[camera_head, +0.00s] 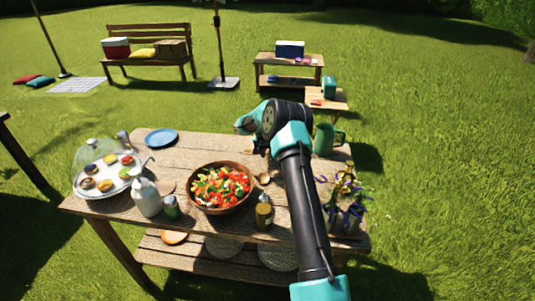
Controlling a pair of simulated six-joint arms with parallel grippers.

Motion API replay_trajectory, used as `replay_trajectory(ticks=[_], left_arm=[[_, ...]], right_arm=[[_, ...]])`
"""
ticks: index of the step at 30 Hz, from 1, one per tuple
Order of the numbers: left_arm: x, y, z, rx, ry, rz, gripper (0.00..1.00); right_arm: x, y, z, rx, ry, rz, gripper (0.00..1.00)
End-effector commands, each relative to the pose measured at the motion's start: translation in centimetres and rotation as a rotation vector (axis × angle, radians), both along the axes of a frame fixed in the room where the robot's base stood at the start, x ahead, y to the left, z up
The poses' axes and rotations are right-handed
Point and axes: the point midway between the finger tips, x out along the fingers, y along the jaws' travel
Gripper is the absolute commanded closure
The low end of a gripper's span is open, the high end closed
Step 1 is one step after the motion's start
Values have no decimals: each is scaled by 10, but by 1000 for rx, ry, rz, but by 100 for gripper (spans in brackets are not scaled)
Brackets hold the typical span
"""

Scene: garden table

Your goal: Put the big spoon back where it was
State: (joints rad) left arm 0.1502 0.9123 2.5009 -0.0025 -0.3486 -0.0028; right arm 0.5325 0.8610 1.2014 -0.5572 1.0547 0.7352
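A wooden spoon head (264,178) shows just right of the salad bowl (222,207), close to my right arm; the rest of it is hard to make out. Another wooden spoon-like piece (166,187) lies left of the bowl. I cannot tell which one is the big spoon. My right arm reaches across the table from the front. My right gripper (259,148) is over the far part of the table, behind the bowl, mostly hidden by its own wrist. I cannot see whether it is open or holds anything. My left gripper is out of view.
Left are a tray of pastries under a clear dome (92,160), a white bottle (146,197) and a small green jar (171,208). A blue plate (161,138) is behind. An oil bottle (264,213), green pitcher (324,140) and flower pot (345,218) flank my arm.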

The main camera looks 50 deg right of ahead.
Motion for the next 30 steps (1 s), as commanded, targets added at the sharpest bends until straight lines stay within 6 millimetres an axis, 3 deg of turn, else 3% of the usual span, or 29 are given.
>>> replay_trajectory(ticks=[8,24,30], left_arm=[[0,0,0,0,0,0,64],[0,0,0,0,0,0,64],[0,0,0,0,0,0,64]], right_arm=[[1,0,12,0,-1,0,64],[16,11,103,-1,-3,-1,64],[19,13,124,-1,-1,0,64]])
